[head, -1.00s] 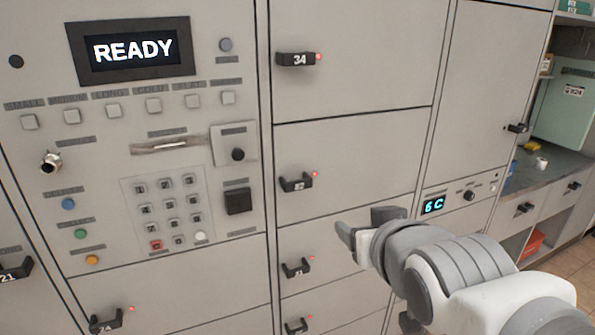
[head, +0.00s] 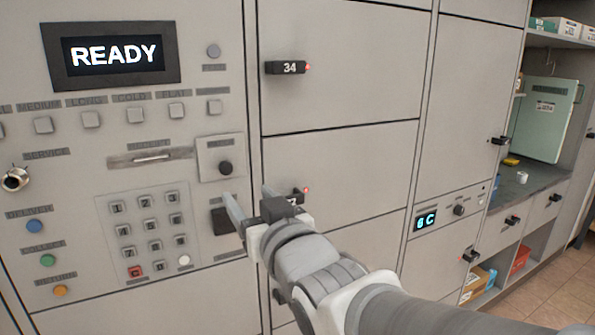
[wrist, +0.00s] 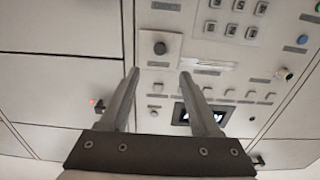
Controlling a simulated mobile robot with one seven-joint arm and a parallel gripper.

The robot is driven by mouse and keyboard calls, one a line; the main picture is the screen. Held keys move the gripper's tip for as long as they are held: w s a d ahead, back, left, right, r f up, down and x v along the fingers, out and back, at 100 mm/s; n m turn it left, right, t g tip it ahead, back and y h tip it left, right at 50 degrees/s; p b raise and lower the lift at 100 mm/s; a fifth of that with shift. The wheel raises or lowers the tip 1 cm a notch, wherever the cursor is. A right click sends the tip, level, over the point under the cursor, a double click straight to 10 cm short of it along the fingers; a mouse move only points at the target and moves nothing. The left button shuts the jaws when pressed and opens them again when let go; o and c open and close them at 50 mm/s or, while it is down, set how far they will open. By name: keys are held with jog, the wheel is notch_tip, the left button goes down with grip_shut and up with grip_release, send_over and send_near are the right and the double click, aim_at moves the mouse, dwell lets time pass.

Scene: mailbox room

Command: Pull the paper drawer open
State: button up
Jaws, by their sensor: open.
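A small square panel with a round black knob (head: 225,168) sits on the console, below the button row. It looks like the paper drawer (head: 214,148), lies flush and seems closed; its label is too blurred to read. My gripper (head: 250,198) is open and empty, to the lower right of the knob in the head view. In the wrist view the knob (wrist: 160,48) lies just beyond and between the two fingertips (wrist: 159,72), with no contact visible. The arm partly hides the black square (head: 220,220) below the panel.
The READY screen (head: 114,55), keypad (head: 147,233) and slot (head: 152,157) surround the panel on the left. Locker doors with black handles, such as number 34 (head: 287,68), are to the right. A counter (head: 525,190) stands farther right.

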aim_at(227, 169)
jog(key=x, duration=1.2)
jog(key=shift+w+a, duration=0.1)
jog(key=shift+w, duration=0.2)
grip_shut()
dwell(1.0)
